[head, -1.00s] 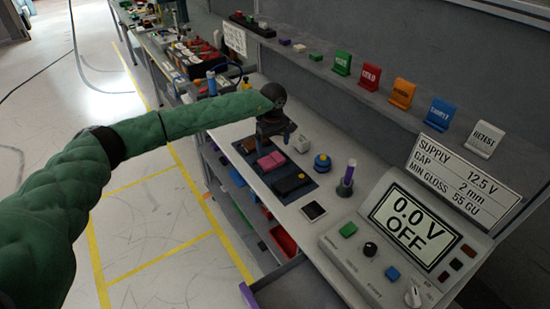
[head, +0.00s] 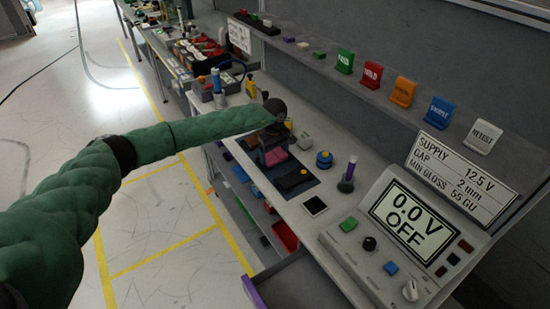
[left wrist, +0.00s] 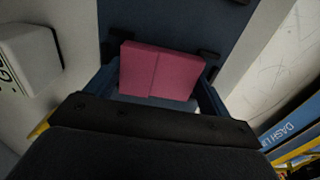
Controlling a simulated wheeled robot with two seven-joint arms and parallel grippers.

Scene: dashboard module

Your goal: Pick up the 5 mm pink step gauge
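The pink step gauge (head: 276,156) lies on the dark blue mat (head: 304,193) on the bench, partly hidden by my left gripper in the head view. In the left wrist view the gauge (left wrist: 160,72) shows as a pink block with a seam or step across its top. My left gripper (head: 268,152) points down over it, with its blue fingers apart on either side of the block. I cannot tell whether the fingers touch it. No 5 mm mark is readable. My right gripper is not in view.
A black block (head: 293,179) lies on the mat beside the gauge. An open drawer (head: 310,285) juts out in front.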

